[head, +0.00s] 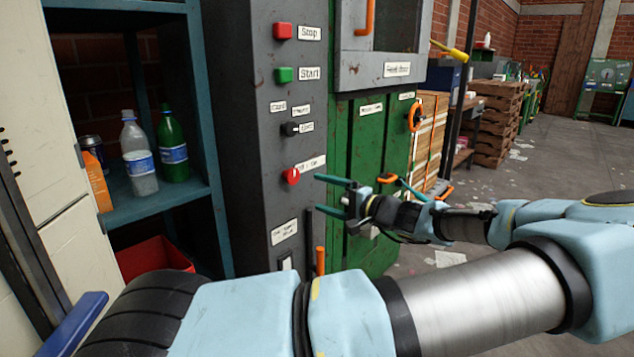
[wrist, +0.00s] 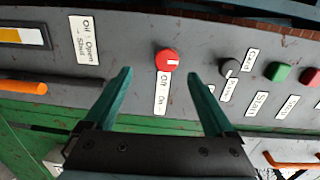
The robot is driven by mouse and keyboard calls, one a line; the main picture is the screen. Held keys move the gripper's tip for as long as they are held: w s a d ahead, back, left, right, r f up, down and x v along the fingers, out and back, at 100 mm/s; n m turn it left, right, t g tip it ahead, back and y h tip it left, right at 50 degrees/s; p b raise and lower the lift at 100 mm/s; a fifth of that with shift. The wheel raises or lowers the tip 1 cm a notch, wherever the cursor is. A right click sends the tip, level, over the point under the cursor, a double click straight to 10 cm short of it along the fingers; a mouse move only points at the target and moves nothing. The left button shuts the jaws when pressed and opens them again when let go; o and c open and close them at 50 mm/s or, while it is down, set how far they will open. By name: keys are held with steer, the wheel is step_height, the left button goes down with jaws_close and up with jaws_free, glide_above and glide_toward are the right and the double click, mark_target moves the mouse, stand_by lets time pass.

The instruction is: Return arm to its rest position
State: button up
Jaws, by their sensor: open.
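My gripper (head: 330,195) is open and empty in front of the grey control panel (head: 245,130) in the head view. In the wrist view its two teal fingers (wrist: 160,95) point at the panel, with the red rotary knob (wrist: 168,60) beyond and between their tips. The knob also shows in the head view (head: 291,176), left of the fingertips and apart from them. My arm reaches across the picture from the right and is stretched out toward the panel.
The panel has a red Stop button (head: 283,32), a green Start button (head: 283,75) and a black switch (head: 290,128). A blue shelf (head: 190,195) with bottles stands left. A green cabinet (head: 365,140) with orange handles is close behind my gripper. Open floor (head: 560,150) lies to the right.

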steer(key=s+a+f+n+g, duration=0.35)
steer(key=a+f+g, duration=0.4)
steer(key=a, duration=0.45)
steer(key=s+a+f+n+g+h, duration=0.1)
steer(key=s+a+f+g+h, duration=0.15)
steer(key=s, duration=0.25)
steer(key=s+a+f+n+g+h, duration=0.1)
steer(key=s+f+g+h, duration=0.1)
steer(key=s+g+h, duration=0.15)
steer(key=s+r+n+t+h+p, duration=0.1)
steer(key=s+r+h+p, duration=0.2)
steer(key=r+p, duration=0.5)
steer(key=s+r+n+t+h+p, duration=0.1)
steer(key=s+r+h+p, duration=0.2)
steer(key=r+p, duration=0.5)
step_height(320, 180, up, 11)
steer(key=shift+s+d+f+t+h, duration=0.1)
steer(key=shift+s+d+t+h, duration=0.1)
steer(key=shift+d+t+h, duration=0.15)
